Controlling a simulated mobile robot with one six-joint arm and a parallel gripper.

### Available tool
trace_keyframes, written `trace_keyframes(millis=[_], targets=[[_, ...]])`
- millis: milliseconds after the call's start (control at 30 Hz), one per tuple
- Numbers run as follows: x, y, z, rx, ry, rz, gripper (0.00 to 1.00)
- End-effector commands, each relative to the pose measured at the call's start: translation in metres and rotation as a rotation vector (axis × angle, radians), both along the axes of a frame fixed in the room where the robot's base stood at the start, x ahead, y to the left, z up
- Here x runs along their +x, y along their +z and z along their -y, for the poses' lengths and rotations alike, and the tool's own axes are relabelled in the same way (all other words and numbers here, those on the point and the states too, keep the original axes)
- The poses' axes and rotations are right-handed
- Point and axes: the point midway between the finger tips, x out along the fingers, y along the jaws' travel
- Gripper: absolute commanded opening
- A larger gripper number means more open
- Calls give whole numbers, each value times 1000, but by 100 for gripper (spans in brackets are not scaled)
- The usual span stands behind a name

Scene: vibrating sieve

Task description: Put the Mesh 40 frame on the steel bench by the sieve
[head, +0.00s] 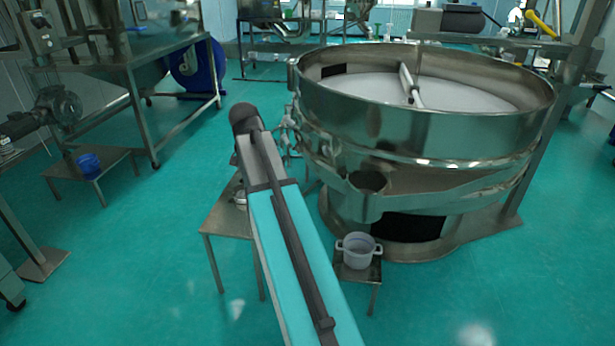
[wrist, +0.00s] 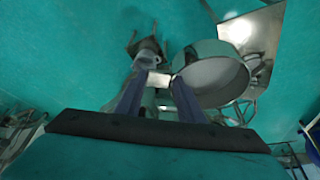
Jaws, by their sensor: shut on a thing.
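The Mesh 40 frame (wrist: 212,92) is a round steel ring with a pale grey mesh, at the right of centre in the wrist view. My gripper (wrist: 158,80) is shut on a small bright tab at the frame's left side. The steel bench (wrist: 262,28) shows beyond the frame in the wrist view, and the frame overlaps its edge there. I cannot tell whether they touch. In the head view the bench (head: 222,222) stands left of the large sieve (head: 420,125). My arm hides part of the bench and my gripper there. No label is readable.
A grey pot (head: 358,251) stands on a low stool (head: 362,274) beneath the sieve's spout. A blue container (head: 88,164) sits on another low table (head: 105,160) at left. Green floor is open left of the bench and in the foreground.

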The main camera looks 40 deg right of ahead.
Motion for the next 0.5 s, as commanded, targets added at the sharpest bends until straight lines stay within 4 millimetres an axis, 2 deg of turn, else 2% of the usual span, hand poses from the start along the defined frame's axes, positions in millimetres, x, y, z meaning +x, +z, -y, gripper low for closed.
trace_keyframes(millis=[33, 200, 500], targets=[[6, -3, -19, 0, 47, 2, 8], [22, -7, -76, 3, 212, 1, 8], [37, -14, -183, 8, 574, -1, 8]])
